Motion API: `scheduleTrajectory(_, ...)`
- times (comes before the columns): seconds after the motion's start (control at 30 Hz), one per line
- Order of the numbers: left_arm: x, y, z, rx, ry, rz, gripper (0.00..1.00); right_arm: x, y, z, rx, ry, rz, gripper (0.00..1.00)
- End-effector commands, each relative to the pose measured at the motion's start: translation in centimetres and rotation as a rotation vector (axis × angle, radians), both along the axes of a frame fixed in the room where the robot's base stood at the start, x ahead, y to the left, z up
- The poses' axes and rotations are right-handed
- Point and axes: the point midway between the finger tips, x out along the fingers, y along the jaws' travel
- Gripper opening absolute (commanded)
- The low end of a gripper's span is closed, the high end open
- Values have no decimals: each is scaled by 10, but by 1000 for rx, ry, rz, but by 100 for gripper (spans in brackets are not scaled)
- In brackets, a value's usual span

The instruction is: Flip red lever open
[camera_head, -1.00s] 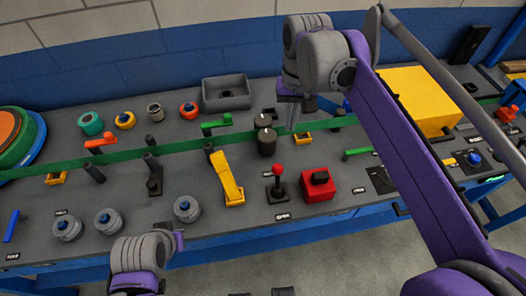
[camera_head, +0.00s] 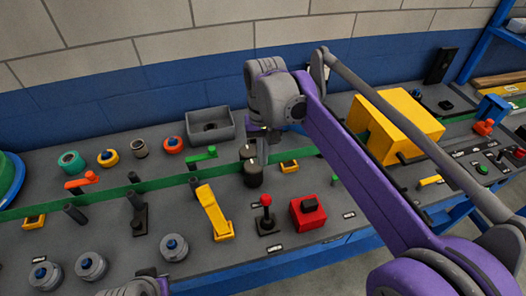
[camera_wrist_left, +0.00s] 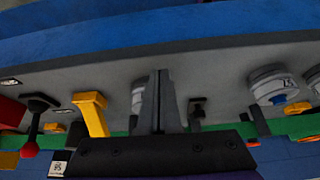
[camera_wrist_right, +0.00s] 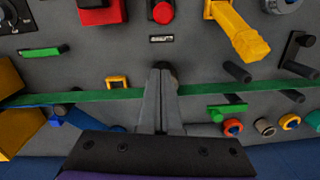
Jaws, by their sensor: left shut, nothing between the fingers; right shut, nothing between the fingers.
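An orange-red lever (camera_head: 82,180) lies near the left of the grey panel (camera_head: 125,232) in the head view, its handle roughly along the panel. A joystick with a red ball (camera_head: 266,201) stands upright near the middle; it shows in the left wrist view (camera_wrist_left: 30,149) and right wrist view (camera_wrist_right: 163,12). My right gripper (camera_wrist_right: 160,82) is shut and empty; in the head view it is over the black cylinders (camera_head: 253,174), right of the orange-red lever. My left gripper (camera_wrist_left: 160,85) is shut and empty; in the head view it is mostly cut off at the bottom edge.
A yellow lever (camera_head: 214,210), a red box (camera_head: 308,212) and a green lever (camera_head: 201,157) stand around the middle. Dark posts (camera_head: 74,213) rise near the orange-red lever. A grey bin (camera_head: 210,126) stands behind, and a large yellow box (camera_head: 398,125) at right.

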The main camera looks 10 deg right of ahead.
Motion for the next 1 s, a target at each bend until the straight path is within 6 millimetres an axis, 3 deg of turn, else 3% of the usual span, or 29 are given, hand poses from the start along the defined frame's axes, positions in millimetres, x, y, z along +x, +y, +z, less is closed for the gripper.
scheduleTrajectory(0.1, -1, 0, -4, 0, 2, 0, 0, -1, 1, -28, 0, 0, 0, 0)
scheduleTrajectory(0.27, -1, 0, -6, 0, 2, 0, 0, -5, 2, -58, 0, 0, 1, 0)
scheduleTrajectory(0.5, -1, 0, -3, 0, 1, 0, 0, -36, 6, -60, 0, 0, 2, 0)
scheduleTrajectory(1.0, -1, 0, -2, 0, 1, 0, 0, -43, 6, -61, 0, -6, 1, 0)
